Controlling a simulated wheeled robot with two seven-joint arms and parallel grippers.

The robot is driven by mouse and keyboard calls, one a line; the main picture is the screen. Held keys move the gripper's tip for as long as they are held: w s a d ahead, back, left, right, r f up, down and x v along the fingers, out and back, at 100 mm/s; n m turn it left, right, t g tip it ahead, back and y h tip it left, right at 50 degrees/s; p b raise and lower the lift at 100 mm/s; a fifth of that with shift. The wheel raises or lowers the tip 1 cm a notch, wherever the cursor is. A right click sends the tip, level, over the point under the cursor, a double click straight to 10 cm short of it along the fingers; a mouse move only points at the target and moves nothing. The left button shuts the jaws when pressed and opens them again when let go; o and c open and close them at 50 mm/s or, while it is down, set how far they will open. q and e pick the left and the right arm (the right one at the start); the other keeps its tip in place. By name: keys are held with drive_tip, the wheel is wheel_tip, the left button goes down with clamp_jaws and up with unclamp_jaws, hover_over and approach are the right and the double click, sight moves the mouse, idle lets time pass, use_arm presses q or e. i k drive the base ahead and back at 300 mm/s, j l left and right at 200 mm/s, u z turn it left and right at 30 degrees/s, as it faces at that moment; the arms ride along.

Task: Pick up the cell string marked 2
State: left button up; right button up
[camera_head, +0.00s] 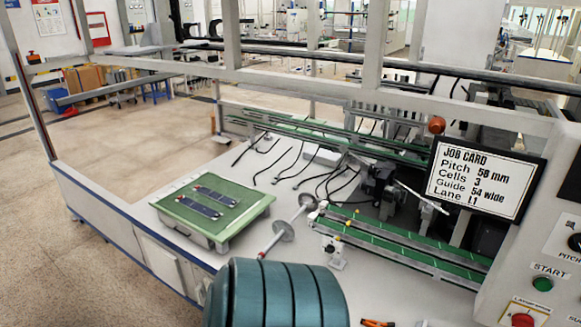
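Two dark blue cell strings lie side by side on a green mat in a shallow tray (250,208) at the left of the white bench. One cell string (198,206) is nearer the front left. The other cell string (216,196) lies just behind it and to the right. Both lie flat and look apart from each other. Their number marks are too small to read, so I cannot tell which is marked 2. Neither of my grippers shows in this view.
Right of the tray stand a grey disc on a rod (284,231) and green conveyor rails (405,245). Black cables (290,168) lie behind. A job card (474,180) reads pitch 58 mm, cells 3. A control panel with a green START button (542,284) is at right.

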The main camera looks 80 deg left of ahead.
sight(212, 213)
drive_tip(key=u, duration=3.3)
drive_tip(key=i+j, duration=0.2)
drive_tip(key=i, duration=0.45)
drive_tip(key=i+j, duration=0.2)
drive_tip(key=i, duration=0.45)
drive_tip(key=u, duration=0.05)
